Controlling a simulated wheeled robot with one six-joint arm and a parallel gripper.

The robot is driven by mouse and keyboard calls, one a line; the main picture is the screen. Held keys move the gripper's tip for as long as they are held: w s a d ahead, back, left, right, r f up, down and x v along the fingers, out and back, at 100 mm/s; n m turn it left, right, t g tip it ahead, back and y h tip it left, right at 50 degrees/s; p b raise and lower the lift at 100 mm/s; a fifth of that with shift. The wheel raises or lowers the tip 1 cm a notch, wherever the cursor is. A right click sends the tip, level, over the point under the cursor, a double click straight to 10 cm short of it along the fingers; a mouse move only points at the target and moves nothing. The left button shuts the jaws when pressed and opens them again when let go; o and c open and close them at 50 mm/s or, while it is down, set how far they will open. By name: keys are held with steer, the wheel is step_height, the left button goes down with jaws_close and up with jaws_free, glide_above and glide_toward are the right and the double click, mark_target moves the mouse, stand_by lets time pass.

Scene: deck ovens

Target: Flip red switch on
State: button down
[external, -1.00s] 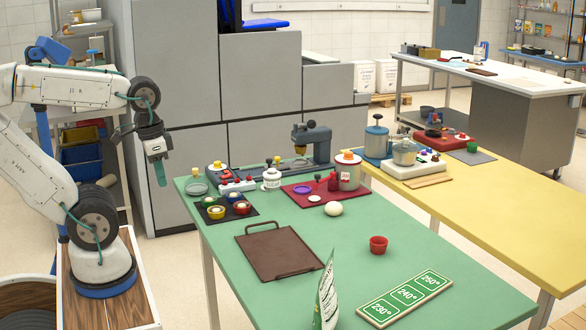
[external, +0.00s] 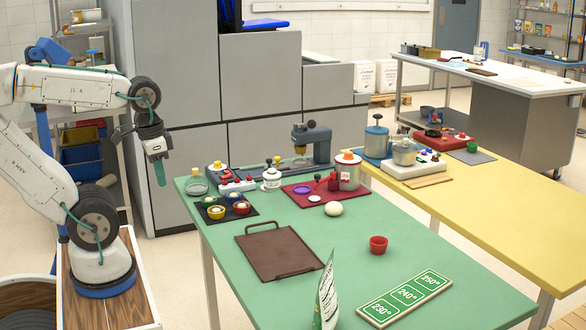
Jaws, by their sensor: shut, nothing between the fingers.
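My gripper (external: 160,180) hangs at the left, fingers pointing down, off the left edge of the green table (external: 350,240). Its teal fingers are together and hold nothing. It is apart from everything on the table. A small white box (external: 237,187) with several small coloured knobs, some reddish, sits at the table's back left, to the right of my gripper. Another white unit (external: 413,169) with small coloured knobs stands on the yellow table (external: 480,220). The knobs are too small for me to tell which is the red switch or how it is set.
Near the white box are small coloured bowls on a dark mat (external: 213,222), a white jar (external: 272,179) and a grey press (external: 312,146). A brown tray (external: 280,252), red cup (external: 378,245) and green sign (external: 405,299) lie forward. Grey cabinets (external: 180,180) stand behind.

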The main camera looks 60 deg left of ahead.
steer(key=w+a+f+n+g, duration=0.1)
steer(key=a, duration=0.1)
steer(key=m+t, duration=0.1)
steer(key=t, duration=0.3)
glide_above(229, 174)
steer(key=s, duration=0.6)
step_height(229, 174, down, 6)
steer(key=shift+d, duration=0.15)
steer(key=shift+f, duration=0.15)
steer(key=x, duration=1.4)
